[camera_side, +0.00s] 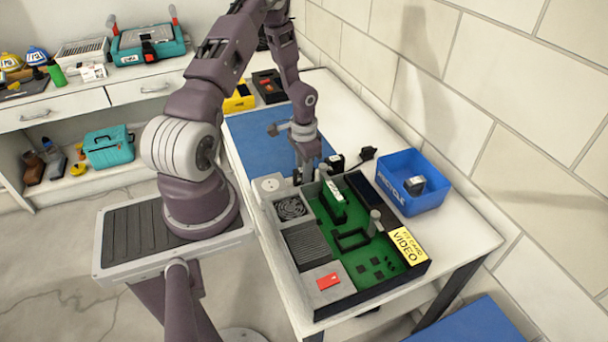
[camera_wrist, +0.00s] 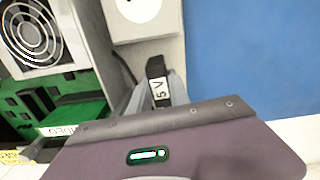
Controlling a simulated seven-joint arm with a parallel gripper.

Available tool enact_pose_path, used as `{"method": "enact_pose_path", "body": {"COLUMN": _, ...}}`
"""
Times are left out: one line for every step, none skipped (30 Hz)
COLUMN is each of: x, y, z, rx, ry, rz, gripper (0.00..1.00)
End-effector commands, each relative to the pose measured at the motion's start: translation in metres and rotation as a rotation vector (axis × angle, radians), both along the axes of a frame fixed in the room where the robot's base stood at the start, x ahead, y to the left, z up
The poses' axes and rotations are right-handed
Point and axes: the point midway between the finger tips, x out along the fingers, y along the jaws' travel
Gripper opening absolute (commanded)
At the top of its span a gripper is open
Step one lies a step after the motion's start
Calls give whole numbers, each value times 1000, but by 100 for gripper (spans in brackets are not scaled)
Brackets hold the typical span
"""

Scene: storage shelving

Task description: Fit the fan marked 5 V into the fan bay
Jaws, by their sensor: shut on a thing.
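My gripper (camera_side: 304,166) is shut on the fan marked 5 V (camera_wrist: 156,70). In the wrist view it is a small black block with a white "5 V" label, held between the grey fingers (camera_wrist: 160,92). In the side view the gripper points down at the back end of the open computer case (camera_side: 342,296), and the held fan is mostly hidden there. The case has a green board (camera_side: 352,255). A round fan grille (camera_side: 290,208) sits in its left part and also shows in the wrist view (camera_wrist: 32,32). I cannot tell clearly which opening is the fan bay.
A small black block (camera_side: 335,162) stands just right of my gripper, beside a black plug (camera_side: 367,153). A blue recycle bin (camera_side: 432,200) at the right holds a dark block (camera_side: 415,184). A blue mat (camera_side: 252,137) behind the case is clear.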

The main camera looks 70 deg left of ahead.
Motion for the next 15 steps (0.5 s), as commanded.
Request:
{"method": "enact_pose_path", "body": {"x": 0, "y": 0, "z": 4, "rx": 1, "ry": -2, "rz": 1, "gripper": 0}}
{"method": "enact_pose_path", "body": {"x": 1, "y": 0, "z": 8, "rx": 1, "ry": -2, "rz": 1, "gripper": 0}}
{"method": "enact_pose_path", "body": {"x": 1, "y": 1, "z": 16, "rx": 1, "ry": -3, "rz": 2, "gripper": 0}}
{"method": "enact_pose_path", "body": {"x": 1, "y": 1, "z": 23, "rx": 2, "ry": -4, "rz": 2, "gripper": 0}}
{"method": "enact_pose_path", "body": {"x": 1, "y": 1, "z": 31, "rx": 3, "ry": -5, "rz": 2, "gripper": 0}}
{"method": "enact_pose_path", "body": {"x": 1, "y": 1, "z": 42, "rx": 4, "ry": -6, "rz": 2, "gripper": 0}}
{"method": "enact_pose_path", "body": {"x": 1, "y": 1, "z": 50, "rx": 3, "ry": -4, "rz": 2, "gripper": 0}}
{"method": "enact_pose_path", "body": {"x": 1, "y": 1, "z": 58, "rx": 3, "ry": -5, "rz": 2, "gripper": 0}}
{"method": "enact_pose_path", "body": {"x": 1, "y": 1, "z": 68, "rx": 3, "ry": -5, "rz": 2, "gripper": 0}}
{"method": "enact_pose_path", "body": {"x": 1, "y": 1, "z": 74, "rx": 3, "ry": -4, "rz": 2, "gripper": 0}}
{"method": "enact_pose_path", "body": {"x": 1, "y": 1, "z": 80, "rx": 2, "ry": -4, "rz": 2, "gripper": 0}}
{"method": "enact_pose_path", "body": {"x": 0, "y": 1, "z": 87, "rx": 2, "ry": -3, "rz": 2, "gripper": 0}}
{"method": "enact_pose_path", "body": {"x": 0, "y": 1, "z": 92, "rx": 3, "ry": -3, "rz": 2, "gripper": 0}}
{"method": "enact_pose_path", "body": {"x": 0, "y": 1, "z": 97, "rx": 3, "ry": -3, "rz": 2, "gripper": 0}}
{"method": "enact_pose_path", "body": {"x": 1, "y": 1, "z": 105, "rx": 3, "ry": -4, "rz": 1, "gripper": 0}}
